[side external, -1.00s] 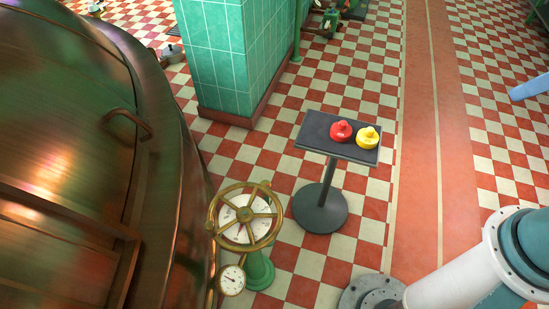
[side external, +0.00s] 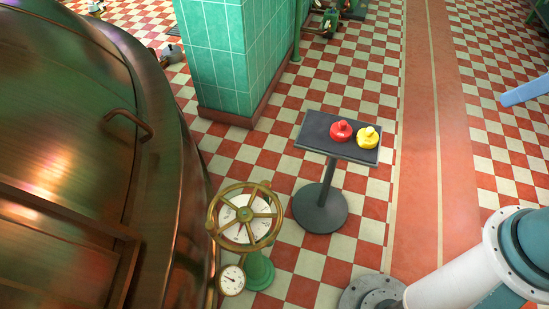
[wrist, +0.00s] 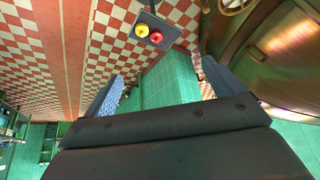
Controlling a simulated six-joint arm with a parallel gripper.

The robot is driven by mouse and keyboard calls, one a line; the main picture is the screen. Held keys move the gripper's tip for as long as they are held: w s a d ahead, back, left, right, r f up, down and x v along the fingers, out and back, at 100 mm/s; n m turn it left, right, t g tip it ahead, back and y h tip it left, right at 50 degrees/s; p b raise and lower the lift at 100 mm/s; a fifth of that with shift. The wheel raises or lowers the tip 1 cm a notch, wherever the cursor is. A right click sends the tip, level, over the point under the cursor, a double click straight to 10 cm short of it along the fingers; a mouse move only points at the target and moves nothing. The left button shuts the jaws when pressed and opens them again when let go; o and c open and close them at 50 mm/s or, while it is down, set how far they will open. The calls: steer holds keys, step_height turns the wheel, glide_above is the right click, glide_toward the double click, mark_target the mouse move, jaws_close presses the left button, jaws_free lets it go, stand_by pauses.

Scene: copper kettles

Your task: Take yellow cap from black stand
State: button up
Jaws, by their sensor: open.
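The yellow cap (side external: 367,138) sits on the right part of the black stand's flat top (side external: 315,124), beside the red cap (side external: 341,131). The stand has one post and a round base on the floor. In the wrist view the yellow cap (wrist: 142,30) and red cap (wrist: 156,38) show small and far off on the stand (wrist: 150,19). My gripper (wrist: 160,88) is open and empty, its two blue-grey fingers spread wide, well away from the stand.
A brass handwheel (side external: 246,215) with a gauge (side external: 232,280) stands left of the stand, beside a large copper kettle (side external: 70,150). A green tiled pillar (side external: 215,60) rises behind. The checkered floor right of the stand is clear.

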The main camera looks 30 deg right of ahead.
stand_by(0.3)
steer(key=m+g, duration=0.6)
steer(key=m, duration=1.4)
glide_above(371, 128)
step_height(371, 128, down, 36)
steer(key=shift+s, duration=0.1)
steer(key=shift+f, duration=0.15)
steer(key=shift+f, duration=4.2)
